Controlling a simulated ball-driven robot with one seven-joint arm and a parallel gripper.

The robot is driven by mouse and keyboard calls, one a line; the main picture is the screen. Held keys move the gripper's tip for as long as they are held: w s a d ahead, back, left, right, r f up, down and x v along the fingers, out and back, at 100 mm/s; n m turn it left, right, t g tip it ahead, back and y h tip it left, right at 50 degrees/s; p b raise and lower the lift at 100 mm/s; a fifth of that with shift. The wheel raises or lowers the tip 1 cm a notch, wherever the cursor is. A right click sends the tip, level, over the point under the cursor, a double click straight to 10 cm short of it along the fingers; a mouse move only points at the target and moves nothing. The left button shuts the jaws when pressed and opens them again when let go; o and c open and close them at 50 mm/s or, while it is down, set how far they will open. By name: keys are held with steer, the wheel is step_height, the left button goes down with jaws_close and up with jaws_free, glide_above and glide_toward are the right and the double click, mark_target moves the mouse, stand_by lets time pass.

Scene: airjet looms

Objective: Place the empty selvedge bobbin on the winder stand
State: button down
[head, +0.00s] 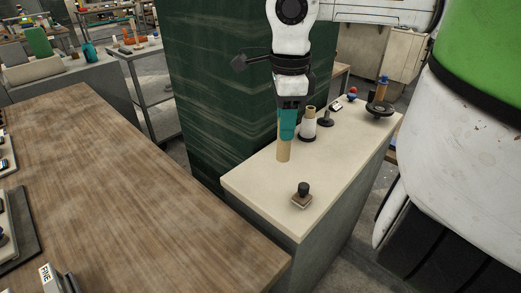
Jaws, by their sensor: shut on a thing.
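My gripper (286,136), with teal fingers, points down over the near part of the cream-topped bench. It is shut on a plain tan tube, the empty selvedge bobbin (284,152), which hangs upright below the fingers. I cannot tell whether its lower end touches the bench top. A small dark stand with a round base and short post (326,118) stands further back. At the far right end is a dark round base with a brown post and blue top (379,102). I cannot tell for sure which of these is the winder stand.
A white-wound bobbin on a tan core (308,127) stands just right of my gripper. A black-knobbed block (302,196) sits near the front of the cream bench top (262,187). Small red and blue items (352,95) lie further back. A dark green panel (215,85) rises at left.

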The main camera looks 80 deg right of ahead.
steer(key=shift+w+d+f, duration=0.65)
steer(key=shift+w+f, duration=0.3)
steer(key=shift+f, duration=0.7)
steer(key=shift+w+d+f, duration=0.65)
steer(key=shift+w+f, duration=0.35)
steer(key=shift+f, duration=0.7)
steer(key=shift+w+d+f, duration=0.65)
steer(key=shift+w+f, duration=0.3)
steer(key=shift+f, duration=0.7)
steer(key=shift+f, duration=0.2)
steer(key=c, duration=0.8)
jaws_free()
steer(key=shift+r, duration=0.1)
steer(key=shift+r, duration=0.1)
step_height(320, 180, up, 12)
steer(key=shift+s, duration=0.1)
